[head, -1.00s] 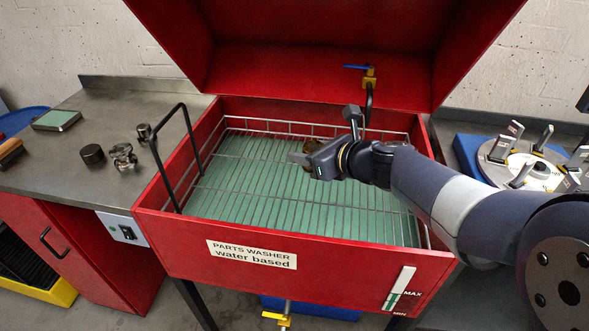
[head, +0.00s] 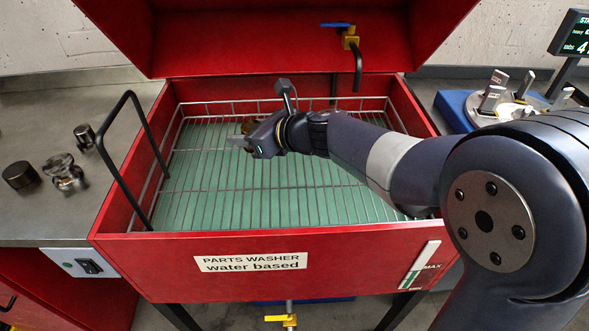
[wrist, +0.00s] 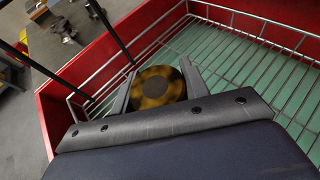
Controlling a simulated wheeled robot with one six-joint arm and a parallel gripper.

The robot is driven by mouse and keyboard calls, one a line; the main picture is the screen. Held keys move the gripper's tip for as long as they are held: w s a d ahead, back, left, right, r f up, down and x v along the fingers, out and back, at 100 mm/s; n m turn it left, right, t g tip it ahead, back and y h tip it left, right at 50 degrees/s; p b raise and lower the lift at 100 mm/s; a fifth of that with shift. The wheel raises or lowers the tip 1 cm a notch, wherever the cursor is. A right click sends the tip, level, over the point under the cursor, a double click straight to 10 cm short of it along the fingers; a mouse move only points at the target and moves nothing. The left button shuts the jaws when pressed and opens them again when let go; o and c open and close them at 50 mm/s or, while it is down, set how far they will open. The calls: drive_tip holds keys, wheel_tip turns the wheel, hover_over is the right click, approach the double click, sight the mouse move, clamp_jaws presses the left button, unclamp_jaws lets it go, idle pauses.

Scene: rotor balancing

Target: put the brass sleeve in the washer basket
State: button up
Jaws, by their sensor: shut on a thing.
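The brass sleeve (wrist: 158,87) is a round, mottled brown and yellow piece between my gripper's two fingers in the wrist view. My gripper (head: 242,139) is shut on it and hangs over the washer basket. In the head view the sleeve is mostly hidden behind the fingers. The washer basket (head: 215,106) is a wire basket inside the red parts washer, above pale green liquid. It also shows in the wrist view (wrist: 262,40). The basket looks empty. How far the sleeve is above the wires I cannot tell.
The red washer (head: 350,250) has its lid raised. A black handle (head: 108,170) rises at the basket's left, and a tap (head: 352,45) hangs at the back. Small metal parts (head: 62,172) stand on the left bench. A balancing fixture (head: 505,105) is at the right.

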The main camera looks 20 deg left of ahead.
sight(256, 185)
wheel_tip(256, 185, down, 3)
drive_tip(key=shift+f+b, duration=0.1)
drive_tip(key=shift+b, duration=1)
wheel_tip(256, 185, down, 10)
drive_tip(key=b, duration=0.4)
drive_tip(key=shift+f+b, duration=0.1)
drive_tip(key=shift+b, duration=0.2)
drive_tip(key=o, duration=1.3)
drive_tip(key=shift+d+r+p, duration=0.1)
drive_tip(key=shift+r+p, duration=0.2)
drive_tip(key=p+v, duration=0.2)
drive_tip(key=v, duration=0.9)
drive_tip(key=shift+s+d, duration=0.1)
drive_tip(key=shift+d, duration=0.25)
